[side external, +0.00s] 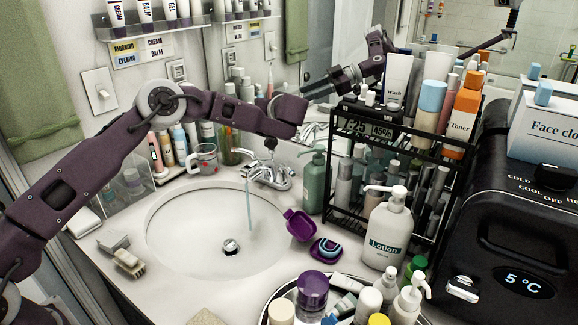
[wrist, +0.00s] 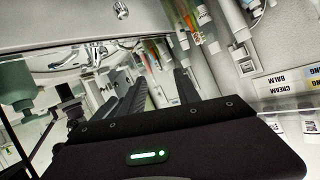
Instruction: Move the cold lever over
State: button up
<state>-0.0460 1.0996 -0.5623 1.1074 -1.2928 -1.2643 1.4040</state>
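The chrome faucet (side external: 268,174) stands at the back of the round sink (side external: 160,237), with a lever on each side of its spout. Its right lever (side external: 283,183) shows clearly; I see no mark telling which lever is cold. Blue-tinted water (side external: 249,207) runs into the basin. My arm's end is above the faucet, in front of the mirror, and partly hides it. My gripper (wrist: 160,86) shows in the wrist view with its two dark fingers apart and nothing visible between them. Its fingers are not clearly visible in the side view, except probably in the mirror.
A black rack (side external: 335,213) with bottles stands right of the faucet, beside a green pump bottle (side external: 313,183). Tubes and a cup (side external: 205,157) stand to the left. The mirror is close behind.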

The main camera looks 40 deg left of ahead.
jog(key=s+d+f+n+g+h, duration=0.2)
jog(key=d+f+n+h, duration=0.1)
jog(key=f, duration=0.1)
jog(key=n+g+h, duration=0.2)
jog(key=h, duration=0.2)
send_near(289, 168)
jog(key=f, duration=0.2)
jog(key=x, duration=0.6)
jog(key=shift+w+a+r, duration=0.15)
jog(key=shift+w+r, duration=0.1)
jog(key=shift+w, duration=0.05)
jog(key=shift+w+a+f, duration=0.15)
jog(key=shift+f, duration=0.2)
jog(key=shift+c, duration=0.2)
grip_shut()
